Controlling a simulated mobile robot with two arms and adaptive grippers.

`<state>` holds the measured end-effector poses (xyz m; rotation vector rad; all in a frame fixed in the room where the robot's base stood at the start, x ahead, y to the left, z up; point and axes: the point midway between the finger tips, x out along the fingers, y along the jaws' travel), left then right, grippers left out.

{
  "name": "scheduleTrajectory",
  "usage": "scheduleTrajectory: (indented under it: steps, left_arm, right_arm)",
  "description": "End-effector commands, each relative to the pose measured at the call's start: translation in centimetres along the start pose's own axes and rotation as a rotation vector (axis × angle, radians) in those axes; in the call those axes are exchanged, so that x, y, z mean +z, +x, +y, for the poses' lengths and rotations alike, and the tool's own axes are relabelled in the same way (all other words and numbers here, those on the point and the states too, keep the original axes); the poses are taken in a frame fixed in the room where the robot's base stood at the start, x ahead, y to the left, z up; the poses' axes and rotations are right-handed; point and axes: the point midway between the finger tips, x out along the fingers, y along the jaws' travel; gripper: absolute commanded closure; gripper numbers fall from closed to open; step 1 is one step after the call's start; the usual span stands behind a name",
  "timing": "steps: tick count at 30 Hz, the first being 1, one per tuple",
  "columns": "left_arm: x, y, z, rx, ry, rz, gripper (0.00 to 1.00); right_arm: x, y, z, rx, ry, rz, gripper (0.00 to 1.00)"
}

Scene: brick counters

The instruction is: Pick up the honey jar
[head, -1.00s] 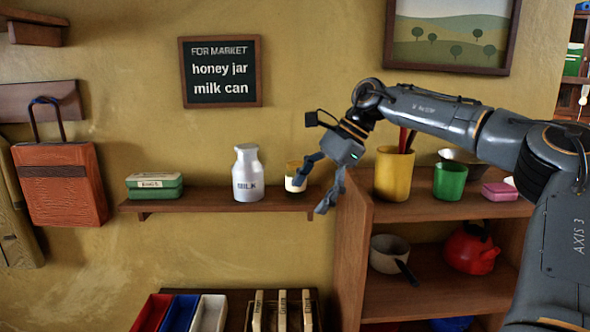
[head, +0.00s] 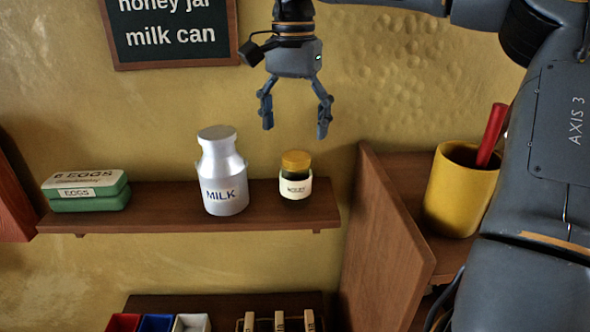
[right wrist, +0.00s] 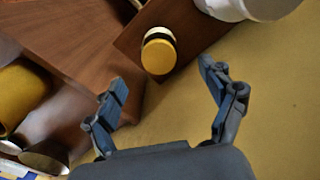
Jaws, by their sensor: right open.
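The honey jar (head: 295,188) stands upright near the right end of the wall shelf. It is small and dark with a yellow lid and a pale label. My right gripper (head: 296,130) hangs above it in the head view, fingers down, open and empty, not touching it. In the right wrist view the jar's yellow lid (right wrist: 158,52) shows beyond the gap between my open fingers (right wrist: 163,92). My left gripper is in neither current view.
The milk can (head: 222,180) stands left of the jar on the shelf (head: 262,208), with a green egg box (head: 86,190) farther left. A wooden cabinet side (head: 385,240) stands right of the shelf. A yellow cup (head: 460,190) holds a red item.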

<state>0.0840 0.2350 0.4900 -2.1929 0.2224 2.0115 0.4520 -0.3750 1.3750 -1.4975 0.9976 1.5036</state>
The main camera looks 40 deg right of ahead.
Motion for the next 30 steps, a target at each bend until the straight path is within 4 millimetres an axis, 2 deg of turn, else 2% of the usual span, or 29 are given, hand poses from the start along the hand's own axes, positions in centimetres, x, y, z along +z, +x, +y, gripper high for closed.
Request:
scheduleTrajectory:
  steps: [3, 9, 14, 19, 24, 30]
  left_arm:
    - [1.1, -0.5, -0.3, -0.004, 0.001, -0.017, 0.40]
    - [1.1, -1.0, -0.6, -0.007, 0.000, -0.016, 0.40]
    - [-0.2, -1.2, -0.5, -0.006, -0.002, 0.004, 0.40]
    - [-1.7, -2.8, 0.1, 0.001, -0.005, 0.024, 0.40]
    - [-1.4, -3.6, 0.1, 0.002, -0.005, 0.018, 0.40]
    - [-0.6, -3.6, 0.2, 0.003, -0.003, 0.006, 0.40]
  right_arm:
    - [0.0, 2.5, 0.1, 0.004, 0.000, -0.003, 0.18]
    - [0.0, 5.7, 0.1, 0.003, 0.002, -0.003, 0.18]
    - [0.0, 6.8, 0.1, 0.001, 0.001, -0.002, 0.18]
    - [-0.2, 8.5, 0.2, 0.005, 0.001, -0.003, 0.18]
    - [-0.3, 11.1, 0.2, 0.003, 0.002, -0.003, 0.18]
    - [-0.3, 11.9, 0.1, -0.001, 0.002, -0.002, 0.18]
